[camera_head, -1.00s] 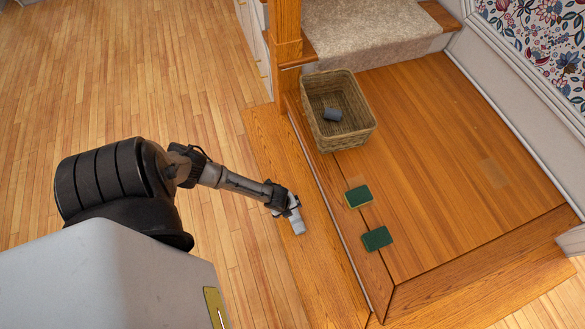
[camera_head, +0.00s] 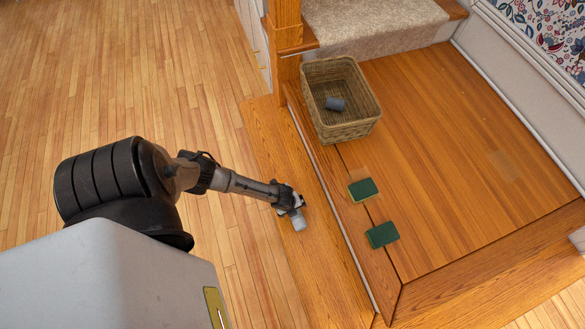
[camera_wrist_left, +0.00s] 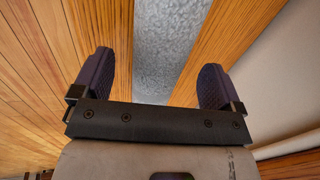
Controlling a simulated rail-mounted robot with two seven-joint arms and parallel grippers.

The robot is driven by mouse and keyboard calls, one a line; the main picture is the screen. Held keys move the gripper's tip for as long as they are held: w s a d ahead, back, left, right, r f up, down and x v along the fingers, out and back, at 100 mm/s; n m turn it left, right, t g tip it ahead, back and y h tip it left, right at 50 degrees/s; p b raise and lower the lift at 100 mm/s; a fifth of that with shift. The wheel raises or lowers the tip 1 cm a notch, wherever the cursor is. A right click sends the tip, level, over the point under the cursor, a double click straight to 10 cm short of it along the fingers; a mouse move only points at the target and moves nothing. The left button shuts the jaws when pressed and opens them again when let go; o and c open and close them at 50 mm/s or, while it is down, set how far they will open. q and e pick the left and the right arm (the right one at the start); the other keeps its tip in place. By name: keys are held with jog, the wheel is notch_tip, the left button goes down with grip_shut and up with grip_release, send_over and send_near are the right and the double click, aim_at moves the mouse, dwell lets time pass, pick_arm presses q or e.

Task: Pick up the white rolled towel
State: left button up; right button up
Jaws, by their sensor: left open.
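The white rolled towel (camera_head: 300,224) lies on the lower wooden step in the head view, partly hidden by my left gripper (camera_head: 293,209). In the left wrist view the towel (camera_wrist_left: 168,45) shows as a pale, rough-textured strip running away between the two dark fingers. My left gripper (camera_wrist_left: 155,84) is open there, one finger on each side of the towel, with wood showing between each finger and it. I cannot tell how high the fingertips are above the step. My right gripper is not in view.
Two green sponges, one (camera_head: 363,190) nearer the basket and one (camera_head: 382,235) nearer the front, lie near the landing's edge. A wooden post (camera_head: 287,30) rises behind the basket.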

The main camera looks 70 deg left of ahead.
pick_arm(q)
jog(key=shift+b+x, duration=0.35)
jog(key=shift+x, duration=0.55)
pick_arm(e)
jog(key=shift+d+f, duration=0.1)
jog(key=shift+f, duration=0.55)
pick_arm(q)
jog(key=shift+r, duration=0.1)
jog(key=shift+c, duration=0.2)
jog(key=c, duration=1)
